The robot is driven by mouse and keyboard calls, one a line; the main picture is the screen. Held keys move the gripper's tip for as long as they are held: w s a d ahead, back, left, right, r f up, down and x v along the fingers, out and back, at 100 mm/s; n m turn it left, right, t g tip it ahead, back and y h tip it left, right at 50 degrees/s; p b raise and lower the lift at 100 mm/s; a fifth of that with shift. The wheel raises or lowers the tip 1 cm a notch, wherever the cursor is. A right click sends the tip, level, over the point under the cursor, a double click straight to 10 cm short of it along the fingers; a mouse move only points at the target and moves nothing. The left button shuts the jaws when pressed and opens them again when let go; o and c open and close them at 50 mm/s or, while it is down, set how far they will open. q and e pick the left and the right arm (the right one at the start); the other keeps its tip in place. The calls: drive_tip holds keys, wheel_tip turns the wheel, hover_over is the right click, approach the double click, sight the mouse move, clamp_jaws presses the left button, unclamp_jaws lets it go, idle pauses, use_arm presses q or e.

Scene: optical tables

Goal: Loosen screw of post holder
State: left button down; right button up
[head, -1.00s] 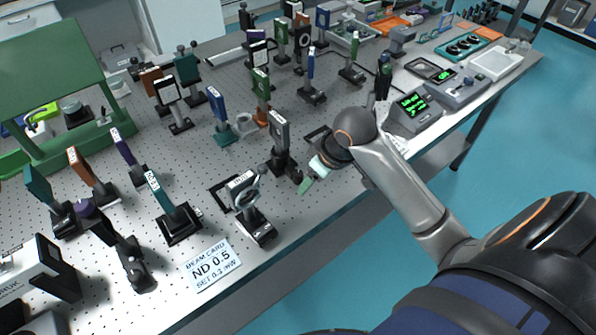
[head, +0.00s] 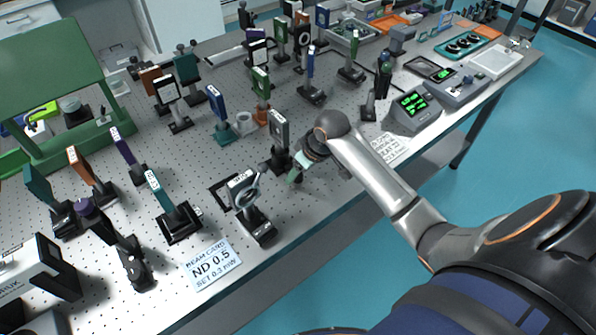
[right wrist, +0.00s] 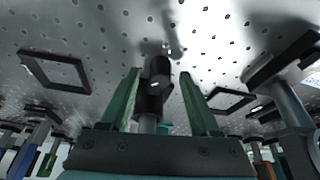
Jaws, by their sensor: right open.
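A grey upright plate mount (head: 279,126) stands on a black post holder (head: 277,160) near the front middle of the perforated table. My right gripper (head: 293,177) is low beside this holder on its right, partly hidden by its own wrist. In the right wrist view my right gripper (right wrist: 160,100) has two green fingers spread apart. A black post holder (right wrist: 155,85) with a metal post shows between the fingers, with clear gaps on both sides. I cannot make out the screw clearly. My left gripper is not in view.
A round lens mount (head: 246,192) on a black post stands to the left, near the front edge. A beam card (head: 213,268) lies at the front. A meter with green digits (head: 414,104) sits to the right. Several other posts crowd the table behind.

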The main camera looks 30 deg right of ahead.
drive_tip(key=shift+w+f, duration=0.2)
drive_tip(key=shift+f, duration=0.3)
clamp_jaws()
idle(0.3)
